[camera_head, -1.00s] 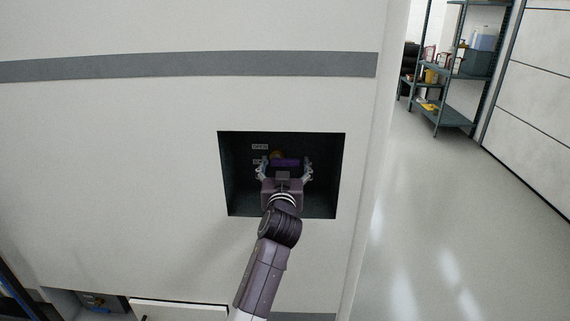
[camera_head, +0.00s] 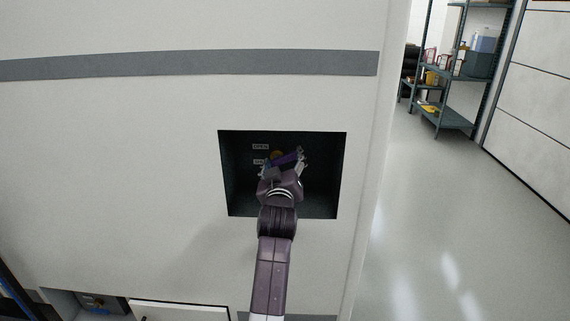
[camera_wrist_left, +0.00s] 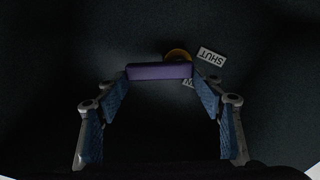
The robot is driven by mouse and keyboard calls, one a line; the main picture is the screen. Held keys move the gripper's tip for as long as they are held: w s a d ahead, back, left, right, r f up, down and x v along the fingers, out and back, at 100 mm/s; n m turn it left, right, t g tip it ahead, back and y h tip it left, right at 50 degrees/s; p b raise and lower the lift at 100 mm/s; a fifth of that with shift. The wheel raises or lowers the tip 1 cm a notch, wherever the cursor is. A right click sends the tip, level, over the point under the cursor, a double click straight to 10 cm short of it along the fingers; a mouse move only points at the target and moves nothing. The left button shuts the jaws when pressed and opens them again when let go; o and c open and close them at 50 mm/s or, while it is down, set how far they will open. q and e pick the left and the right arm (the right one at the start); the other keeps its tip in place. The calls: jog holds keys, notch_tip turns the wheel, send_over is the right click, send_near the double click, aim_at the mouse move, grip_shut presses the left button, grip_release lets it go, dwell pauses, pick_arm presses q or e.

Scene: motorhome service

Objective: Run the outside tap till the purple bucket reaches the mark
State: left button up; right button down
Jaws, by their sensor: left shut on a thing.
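The tap has a purple bar handle (camera_head: 288,157) and a yellow-orange round part (camera_head: 277,154) behind it, inside a dark square recess (camera_head: 322,200) in the white wall. My left gripper (camera_head: 284,160) reaches into the recess and is shut on the handle. The handle is tilted, its right end higher, in the head view. In the left wrist view the purple handle (camera_wrist_left: 160,71) spans between the fingertips of my left gripper (camera_wrist_left: 162,80). The purple bucket, its mark and any water are not seen. My right gripper is not in view.
An OPEN label (camera_head: 260,146) sits above a partly hidden second label (camera_head: 259,161) on the recess back; the wrist view shows a SHUT label (camera_wrist_left: 211,57). A shelf rack (camera_head: 446,85) stands far right. The floor (camera_head: 430,220) at the right is clear.

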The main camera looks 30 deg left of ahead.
pick_arm(q)
jog(key=shift+r+n, duration=0.1)
jog(key=shift+n, duration=0.2)
jog(key=o, duration=1.7)
